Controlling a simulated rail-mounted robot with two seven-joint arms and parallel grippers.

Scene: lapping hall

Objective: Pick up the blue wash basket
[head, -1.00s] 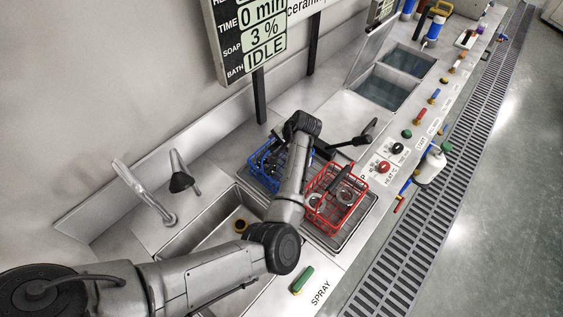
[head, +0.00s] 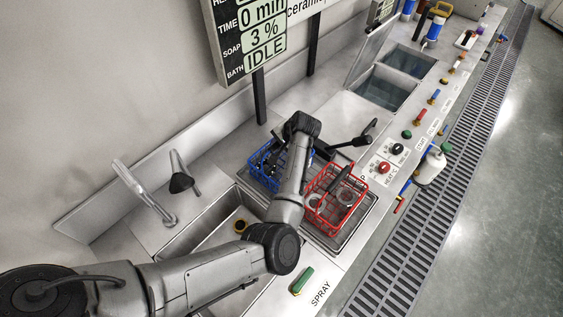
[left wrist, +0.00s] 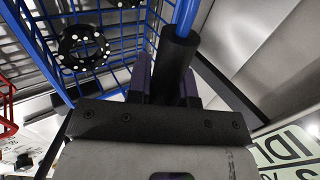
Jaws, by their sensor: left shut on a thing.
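The blue wash basket (head: 261,167) stands on the grey drain tray left of the red basket, partly hidden behind my left arm in the head view. In the left wrist view its blue wire wall (left wrist: 105,14) fills the upper left, with a dark ring with white dots inside it. My left gripper (left wrist: 165,75) is shut on the basket's dark handle grip (left wrist: 180,58), which sits between the fingers beside a blue rod. In the head view my left gripper's fingers are mostly hidden by the wrist. My right gripper is not in view.
A red wire basket (head: 336,199) with parts stands close on the right. A sink (head: 186,238) with a tap (head: 146,193) lies to the left. A black fitting (head: 355,138) juts out behind the red basket. A sign post (head: 260,97) rises behind the blue basket.

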